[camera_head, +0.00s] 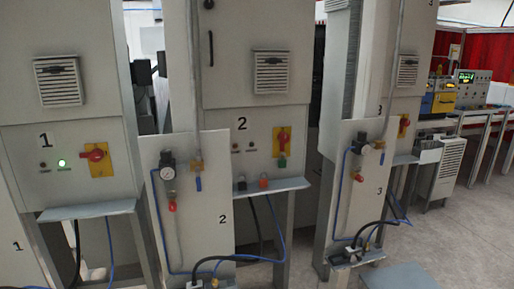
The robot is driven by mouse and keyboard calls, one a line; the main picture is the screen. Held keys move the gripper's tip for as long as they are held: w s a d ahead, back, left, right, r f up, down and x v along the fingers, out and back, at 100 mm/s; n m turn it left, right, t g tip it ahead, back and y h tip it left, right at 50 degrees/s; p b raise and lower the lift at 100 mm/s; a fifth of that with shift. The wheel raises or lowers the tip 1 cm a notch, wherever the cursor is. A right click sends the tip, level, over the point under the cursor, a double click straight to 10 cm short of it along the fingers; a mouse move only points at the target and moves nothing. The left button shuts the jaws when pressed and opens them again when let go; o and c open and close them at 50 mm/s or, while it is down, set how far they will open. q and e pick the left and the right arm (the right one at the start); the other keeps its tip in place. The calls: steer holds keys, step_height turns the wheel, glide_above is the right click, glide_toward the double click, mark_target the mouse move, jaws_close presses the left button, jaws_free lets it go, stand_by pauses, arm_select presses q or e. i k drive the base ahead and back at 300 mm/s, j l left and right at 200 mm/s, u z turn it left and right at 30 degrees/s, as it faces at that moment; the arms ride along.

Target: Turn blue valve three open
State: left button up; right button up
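The panel (340,200) marked 3 stands upright right of centre, turned at an angle to me. Blue valve three (382,157) is near its upper right edge, below a brass fitting on a vertical grey pipe. Its small blue handle appears to hang downward, but it is too small to tell its exact angle. A round gauge (367,149) and a red knob (360,177) are just left of it. The similar panel marked 2 (210,240) has its own blue valve handle (198,184), pointing down. Neither of my grippers is in view.
Cabinets 1 (100,120) and 2 (235,100) stand at left and centre, with yellow-backed red switches and shelves. Blue and black hoses loop at panel three's foot. Grey floor (460,230) is open at the right. A white unit (450,165) stands beyond.

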mark_target(384, 147)
steer(key=i+l+z, duration=0.45)
steer(key=i+l, duration=0.9)
steer(key=i, duration=0.15)
